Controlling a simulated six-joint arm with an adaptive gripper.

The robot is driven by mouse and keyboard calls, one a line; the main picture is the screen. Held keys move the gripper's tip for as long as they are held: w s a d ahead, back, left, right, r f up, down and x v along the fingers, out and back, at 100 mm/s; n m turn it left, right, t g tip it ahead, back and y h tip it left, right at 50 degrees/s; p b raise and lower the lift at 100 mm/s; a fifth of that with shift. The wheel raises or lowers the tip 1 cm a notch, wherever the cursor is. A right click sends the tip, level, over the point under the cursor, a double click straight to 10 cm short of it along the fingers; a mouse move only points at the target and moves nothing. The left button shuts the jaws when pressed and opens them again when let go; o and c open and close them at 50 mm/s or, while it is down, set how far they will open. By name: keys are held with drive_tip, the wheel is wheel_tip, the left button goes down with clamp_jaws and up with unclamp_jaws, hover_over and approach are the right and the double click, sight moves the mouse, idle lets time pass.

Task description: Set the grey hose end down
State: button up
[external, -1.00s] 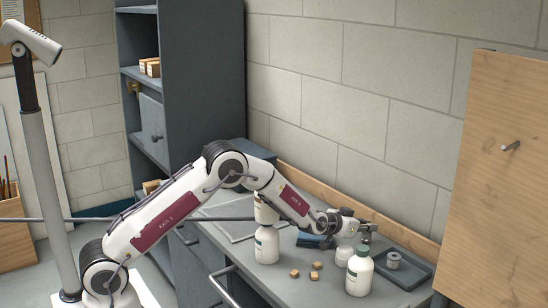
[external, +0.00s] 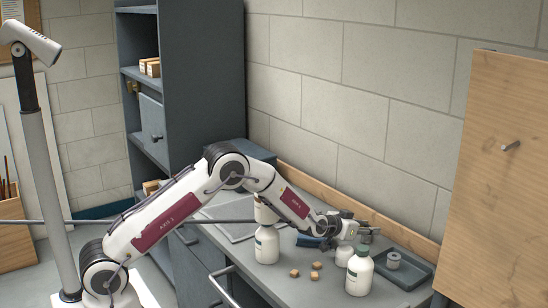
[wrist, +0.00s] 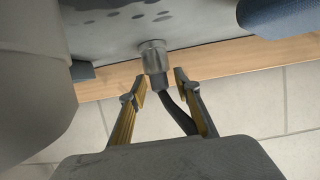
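In the wrist view the grey hose end (wrist: 153,56) is a short metal-grey cylinder on a dark hose that runs back below the fingers. My gripper (wrist: 160,82) has its two yellow-lined fingers apart on either side of it. A gap shows at the right finger; the left finger is close to it. I cannot tell whether the hose end rests on the grey surface behind it. In the external view my gripper (external: 374,233) is low over the bench (external: 332,290), just behind a white bottle (external: 360,272). The hose end cannot be made out there.
Another white bottle (external: 267,246) stands to the left. Several small wooden cubes (external: 316,266) lie between the bottles. A dark tray (external: 423,280) with a grey spool-like part (external: 393,261) is right of my gripper. A wooden backboard (external: 410,232) edges the bench.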

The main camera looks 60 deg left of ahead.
drive_tip(key=shift+s+r, duration=0.1)
drive_tip(key=shift+r, duration=0.05)
drive_tip(key=shift+s+r, duration=0.3)
drive_tip(key=shift+s, duration=0.3)
drive_tip(key=v, duration=1)
drive_tip(key=shift+s, duration=0.2)
drive_tip(key=shift+r, duration=0.1)
idle(0.4)
